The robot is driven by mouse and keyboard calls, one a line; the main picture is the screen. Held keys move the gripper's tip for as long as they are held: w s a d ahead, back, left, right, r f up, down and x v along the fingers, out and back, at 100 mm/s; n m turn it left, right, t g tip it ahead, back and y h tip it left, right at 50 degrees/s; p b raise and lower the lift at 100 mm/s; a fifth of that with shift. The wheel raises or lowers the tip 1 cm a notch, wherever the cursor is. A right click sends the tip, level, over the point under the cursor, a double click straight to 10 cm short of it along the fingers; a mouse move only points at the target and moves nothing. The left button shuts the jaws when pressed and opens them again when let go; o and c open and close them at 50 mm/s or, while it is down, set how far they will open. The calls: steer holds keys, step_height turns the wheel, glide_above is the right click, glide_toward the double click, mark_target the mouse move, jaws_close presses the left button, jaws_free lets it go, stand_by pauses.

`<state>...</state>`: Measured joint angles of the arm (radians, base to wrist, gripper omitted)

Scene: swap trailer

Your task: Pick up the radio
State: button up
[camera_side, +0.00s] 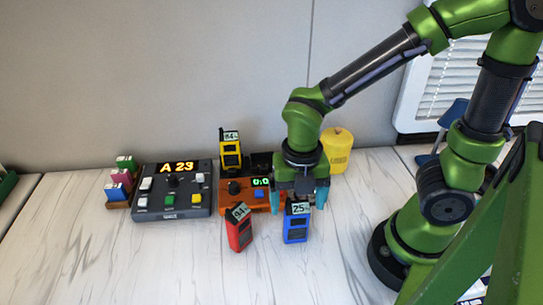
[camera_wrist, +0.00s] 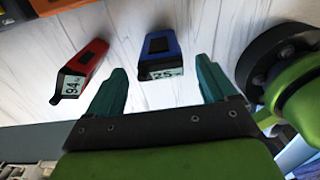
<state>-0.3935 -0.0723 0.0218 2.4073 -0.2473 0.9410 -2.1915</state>
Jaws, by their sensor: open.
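Three handheld radios with number labels are in the side view. A blue radio (camera_side: 296,230) marked 25 and a red radio (camera_side: 239,232) marked 94 stand on the table. A yellow radio (camera_side: 231,155) stands at the back of the orange unit. My gripper (camera_side: 299,202) points down, open, with its teal fingers just behind the blue radio in the side view. In the wrist view the blue radio (camera_wrist: 160,47) lies between and beyond the two open fingers (camera_wrist: 160,68). The red radio (camera_wrist: 85,60) is left of them. Nothing is held.
The orange unit (camera_side: 229,208) with a green display is partly hidden by my gripper. Left of it are a dark control box (camera_side: 172,206) reading A 23 and a small rack of coloured blocks (camera_side: 116,190). A yellow canister (camera_side: 337,153) stands behind. The front table is clear.

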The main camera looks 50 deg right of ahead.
mark_target(297, 221)
step_height(297, 221, down, 5)
steer(key=shift+f, duration=0.15)
steer(key=c, duration=1.2)
